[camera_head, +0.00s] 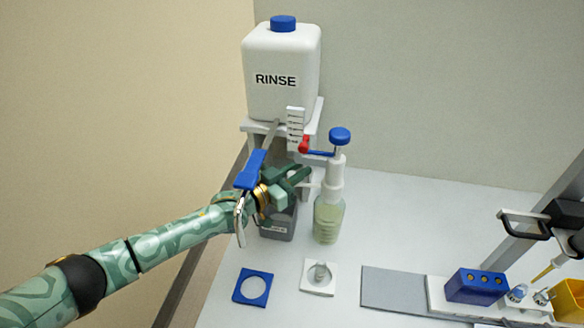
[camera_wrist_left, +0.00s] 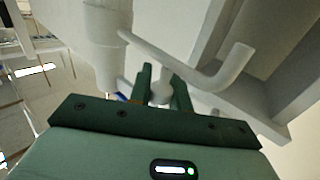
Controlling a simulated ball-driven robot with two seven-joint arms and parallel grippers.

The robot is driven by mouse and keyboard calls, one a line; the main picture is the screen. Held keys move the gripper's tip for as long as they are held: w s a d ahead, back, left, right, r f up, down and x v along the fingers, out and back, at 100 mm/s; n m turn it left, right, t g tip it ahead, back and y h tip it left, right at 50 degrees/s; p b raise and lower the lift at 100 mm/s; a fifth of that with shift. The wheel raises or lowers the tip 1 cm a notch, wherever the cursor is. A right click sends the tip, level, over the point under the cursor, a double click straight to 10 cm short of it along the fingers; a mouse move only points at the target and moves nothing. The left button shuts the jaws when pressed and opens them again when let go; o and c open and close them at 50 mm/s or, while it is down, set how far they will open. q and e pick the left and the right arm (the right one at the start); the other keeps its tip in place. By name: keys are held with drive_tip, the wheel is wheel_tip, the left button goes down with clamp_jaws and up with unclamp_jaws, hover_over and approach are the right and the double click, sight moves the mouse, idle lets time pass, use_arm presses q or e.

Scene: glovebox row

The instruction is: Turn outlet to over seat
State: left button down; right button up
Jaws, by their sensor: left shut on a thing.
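My left gripper (camera_head: 298,177) is beside the white-necked dispenser (camera_head: 334,180), which has a blue knob and sits on a bottle of pale green liquid (camera_head: 327,222). In the left wrist view, its fingers (camera_wrist_left: 162,88) are shut on a small pale round part (camera_wrist_left: 160,93), close below a bent white tube (camera_wrist_left: 190,66). I cannot tell whether that part belongs to the outlet. A short blue arm with a red end (camera_head: 305,145) points left from the dispenser. A white square seat with a small upright piece (camera_head: 319,275) and a blue square with a round pale centre (camera_head: 241,287) lie in front. My right gripper is not visible.
A white RINSE container (camera_head: 283,85) stands on a raised stand behind the gripper. A grey labelled box (camera_head: 278,228) is under the gripper. A grey strip (camera_head: 392,288) and a blue block (camera_head: 474,287) lie at right.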

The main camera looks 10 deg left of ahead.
use_arm(q)
drive_tip(key=c, duration=1.3)
unclamp_jaws()
drive_tip(key=p+v, duration=0.3)
drive_tip(key=v, duration=1.3)
drive_tip(key=shift+a, duration=0.15)
drive_tip(key=shift+s, duration=0.1)
